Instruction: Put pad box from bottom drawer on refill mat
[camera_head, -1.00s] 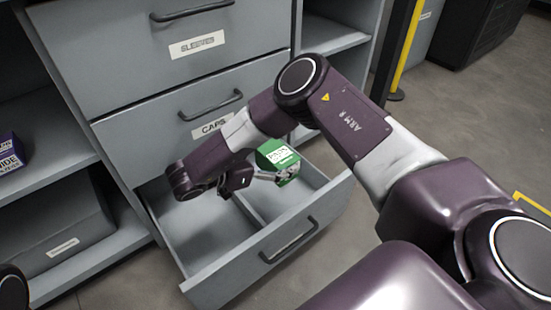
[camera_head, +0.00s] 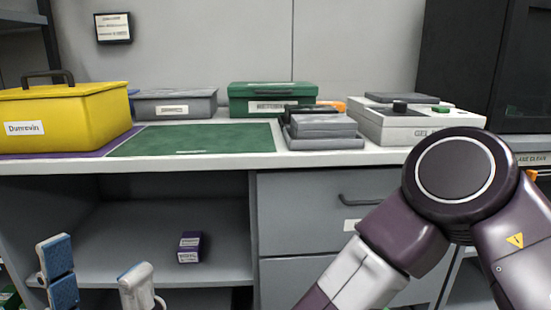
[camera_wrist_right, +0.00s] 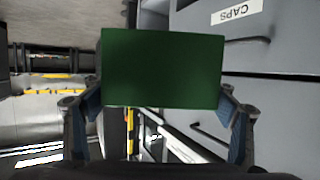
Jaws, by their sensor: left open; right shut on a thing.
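The pad box, a green box (camera_wrist_right: 163,68), shows large in the right wrist view. My right gripper (camera_wrist_right: 158,105) is shut on it, with one finger at each side. In the head view only links of my right arm show at the right; its gripper and the box are out of frame. A flat green mat (camera_head: 195,140), which looks like the refill mat, lies bare on the counter. My left gripper (camera_head: 100,275) is open and empty at the lower left, below the counter, with blue finger pads. The bottom drawer is not in the head view.
On the counter (camera_head: 210,162), a yellow case (camera_head: 65,118) stands on a purple mat left of the green mat. A grey box (camera_head: 175,104) and a green case (camera_head: 272,98) stand behind; grey devices (camera_head: 322,130) stand right. A purple box (camera_head: 190,246) sits on the shelf below.

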